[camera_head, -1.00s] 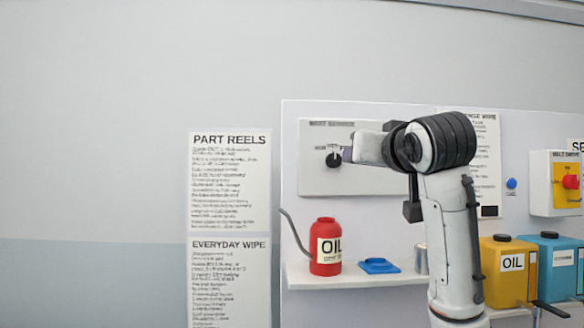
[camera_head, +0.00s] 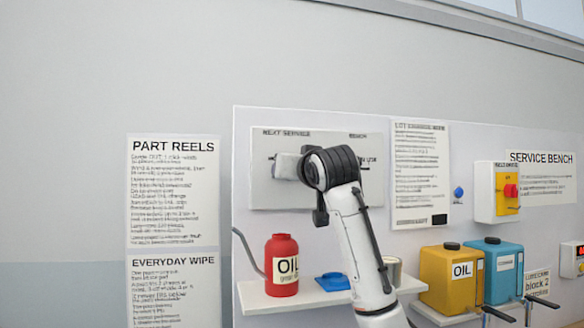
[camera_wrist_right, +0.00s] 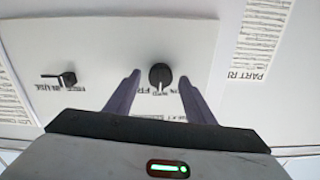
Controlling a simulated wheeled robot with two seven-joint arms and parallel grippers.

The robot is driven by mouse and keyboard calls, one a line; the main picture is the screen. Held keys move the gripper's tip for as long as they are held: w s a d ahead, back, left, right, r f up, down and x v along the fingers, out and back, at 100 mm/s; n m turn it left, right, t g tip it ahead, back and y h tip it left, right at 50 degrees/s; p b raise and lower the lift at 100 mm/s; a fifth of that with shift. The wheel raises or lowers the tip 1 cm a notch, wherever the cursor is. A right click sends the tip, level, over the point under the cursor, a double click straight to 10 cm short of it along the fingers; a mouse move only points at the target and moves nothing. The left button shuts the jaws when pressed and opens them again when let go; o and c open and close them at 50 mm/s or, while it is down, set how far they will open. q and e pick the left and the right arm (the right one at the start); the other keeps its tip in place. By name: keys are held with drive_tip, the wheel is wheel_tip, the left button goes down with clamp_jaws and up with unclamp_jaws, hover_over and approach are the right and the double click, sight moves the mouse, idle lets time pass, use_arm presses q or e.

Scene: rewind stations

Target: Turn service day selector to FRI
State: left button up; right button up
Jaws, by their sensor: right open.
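The pale "next service" panel (camera_head: 262,195) is on the wall board. In the right wrist view it appears upside down, with a round black day selector knob (camera_wrist_right: 160,72) that has a white pointer towards the picture's bottom. Small day letters, partly readable as FRI, lie beside the knob. My right gripper (camera_wrist_right: 160,78) is open, its two dark fingers on either side of the knob; whether they touch it I cannot tell. In the head view my right gripper (camera_head: 285,165) is in front of the panel's left part and hides the selector. My left gripper is out of view.
A second black lever knob (camera_wrist_right: 62,78) is on the same panel. Yellow (camera_head: 450,280) and blue (camera_head: 500,265) containers and a red-knobbed switch box (camera_head: 485,200) are to the right.

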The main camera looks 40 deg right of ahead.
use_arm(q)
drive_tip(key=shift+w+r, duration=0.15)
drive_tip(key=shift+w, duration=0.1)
use_arm(e)
drive_tip(key=shift+w+d, duration=0.1)
drive_tip(key=shift+w, duration=0.15)
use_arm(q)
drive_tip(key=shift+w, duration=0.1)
use_arm(e)
drive_tip(key=shift+c, duration=0.4)
drive_tip(key=c, duration=1)
